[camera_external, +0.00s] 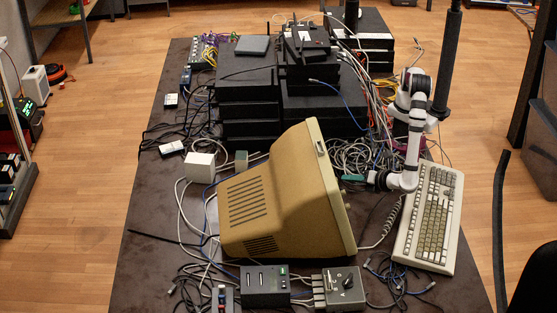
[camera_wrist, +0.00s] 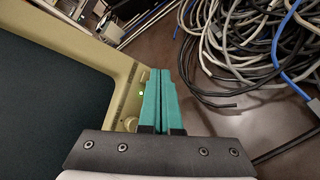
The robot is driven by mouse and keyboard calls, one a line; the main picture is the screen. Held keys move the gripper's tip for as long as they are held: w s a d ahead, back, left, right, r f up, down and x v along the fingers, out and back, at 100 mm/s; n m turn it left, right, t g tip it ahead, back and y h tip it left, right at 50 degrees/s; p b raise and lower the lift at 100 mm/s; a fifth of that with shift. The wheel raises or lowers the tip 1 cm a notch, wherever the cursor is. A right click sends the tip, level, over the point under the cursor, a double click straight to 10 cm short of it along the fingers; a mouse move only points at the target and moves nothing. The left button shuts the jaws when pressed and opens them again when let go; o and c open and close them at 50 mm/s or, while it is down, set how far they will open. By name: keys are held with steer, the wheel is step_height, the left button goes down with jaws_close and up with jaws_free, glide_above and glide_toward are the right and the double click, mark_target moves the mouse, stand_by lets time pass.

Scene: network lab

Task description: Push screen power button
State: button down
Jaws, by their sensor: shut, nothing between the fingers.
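The beige screen (camera_external: 265,205) stands on the dark table with its front turned to the right, toward my arm. My gripper (camera_external: 343,177) is shut and empty, its teal fingertips close to the screen's front face. In the wrist view the shut fingers (camera_wrist: 160,72) lie over the edge of the screen's beige bezel (camera_wrist: 105,65), with the dark glass to the left. A small green light (camera_wrist: 141,93) glows on the bezel just left of the fingers. A round knob or button (camera_wrist: 131,124) shows below it, partly hidden by the gripper. I cannot tell whether the fingers touch the bezel.
A keyboard (camera_external: 430,215) lies to the right below my arm. Tangled grey cables (camera_wrist: 255,45) lie beside the screen. Stacked black boxes (camera_external: 250,90) fill the table's back. A black box (camera_external: 264,287) and a grey switch box (camera_external: 341,289) stand at the front.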

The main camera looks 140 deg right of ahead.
steer(key=s+a+r, duration=0.1)
steer(key=s+a, duration=0.2)
steer(key=s, duration=0.1)
steer(key=shift+s+a+r, duration=0.15)
steer(key=shift+a+r, duration=0.25)
stand_by(3.0)
